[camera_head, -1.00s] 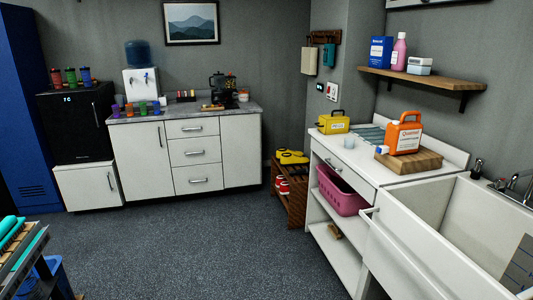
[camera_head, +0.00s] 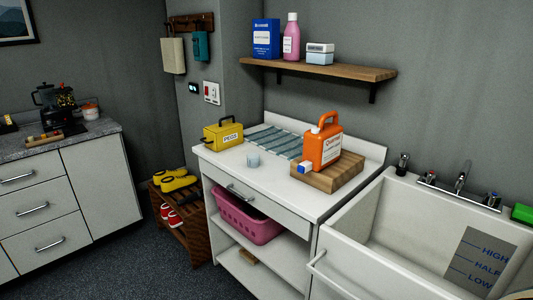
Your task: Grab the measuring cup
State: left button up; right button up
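A small white and blue piece (camera_head: 304,168) is at the jug's lower left. Neither of my grippers shows in the head view.
A yellow box (camera_head: 223,135) and a striped cloth (camera_head: 276,141) lie on the counter. A sink (camera_head: 410,235) adjoins it at right. A pink basket (camera_head: 247,220) sits on the shelf below. A wall shelf (camera_head: 318,68) hangs above. Floor at lower left is clear.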

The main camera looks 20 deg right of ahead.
aim_at(253, 161)
jog(key=i+j+z, duration=0.15)
jog(key=i+z, duration=0.25)
jog(key=i+j+z, duration=0.2)
jog(key=z, duration=0.25)
jog(key=i+j+z, duration=0.25)
jog(key=z, duration=0.15)
jog(key=i+j+z, duration=0.2)
jog(key=j+z, duration=0.2)
jog(key=i+j+z, duration=0.1)
jog(key=j+z, duration=0.35)
